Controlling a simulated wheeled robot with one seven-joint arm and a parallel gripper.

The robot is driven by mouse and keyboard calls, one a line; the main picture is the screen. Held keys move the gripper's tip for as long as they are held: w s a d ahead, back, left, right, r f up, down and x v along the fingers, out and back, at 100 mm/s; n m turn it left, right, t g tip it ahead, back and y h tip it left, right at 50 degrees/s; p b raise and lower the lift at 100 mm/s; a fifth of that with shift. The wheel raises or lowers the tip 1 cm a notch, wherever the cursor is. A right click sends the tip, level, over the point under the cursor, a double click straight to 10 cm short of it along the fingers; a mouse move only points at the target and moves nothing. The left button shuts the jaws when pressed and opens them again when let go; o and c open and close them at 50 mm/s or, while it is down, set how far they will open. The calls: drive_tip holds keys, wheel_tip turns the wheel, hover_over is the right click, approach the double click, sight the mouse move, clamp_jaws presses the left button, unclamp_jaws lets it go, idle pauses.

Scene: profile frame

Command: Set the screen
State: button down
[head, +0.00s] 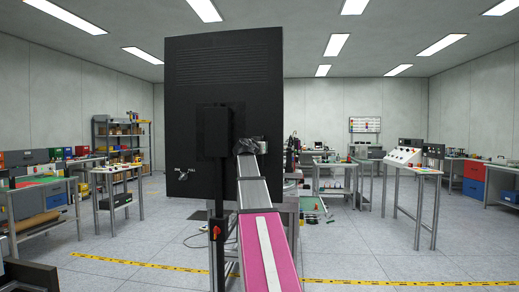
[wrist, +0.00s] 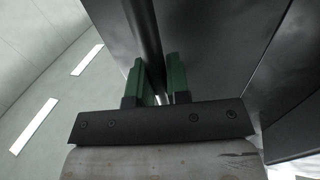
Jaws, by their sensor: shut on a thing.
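A large black panel (head: 265,100), which looks like the back of the screen, stands upright in the head view. It has vent slots near the top and a black box (head: 213,130) on a dark post in front of it. In the wrist view my gripper (wrist: 158,78) has its two green fingers closed on either side of a narrow dark bar (wrist: 143,35). A broad dark grey surface (wrist: 210,50) lies right beside the bar. I cannot tell which part of the screen the bar is. I cannot make out the gripper in the head view.
Workbenches stand at the left (head: 45,185) and right (head: 412,170). A shelf (head: 120,135) with bins is at the back left. A red-and-yellow switch (head: 215,232) is on the post. Yellow floor tape (head: 385,283) crosses the front; the grey floor is largely open on both sides.

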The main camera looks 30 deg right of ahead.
drive_tip(key=shift+w+d, duration=0.25)
drive_tip(key=shift+w, duration=0.05)
drive_tip(key=c, duration=1.1)
unclamp_jaws()
drive_tip(key=shift+s+a, duration=0.1)
drive_tip(key=v, duration=1)
drive_tip(key=shift+s+a, duration=0.2)
drive_tip(key=shift+a, duration=0.05)
